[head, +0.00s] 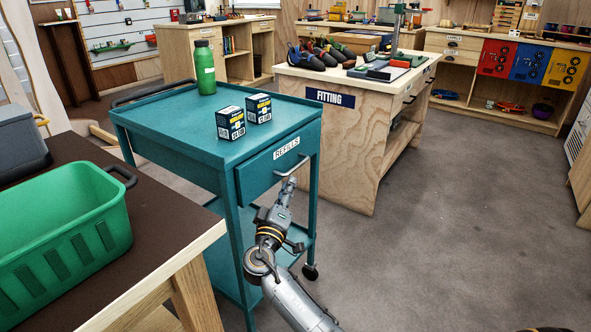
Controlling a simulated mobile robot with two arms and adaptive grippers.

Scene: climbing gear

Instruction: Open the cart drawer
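The teal cart (165,118) stands in the middle left of the head view. Its drawer front (256,174) has a "REFILLS" label and a grey bar handle (301,161). The drawer looks shut or nearly so; I cannot tell if there is a small gap. My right gripper (288,184) reaches up from below, with its fingertips at or just under the lower left part of the handle. Whether the fingers are closed around the bar is too small to tell. My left gripper is not in view.
A green bottle (205,68) and two small boxes (231,123) (259,108) stand on the cart top. A dark table (150,205) with a green crate (60,235) is at the left. The fitting bench (330,140) stands behind the cart. The floor (450,240) at right is clear.

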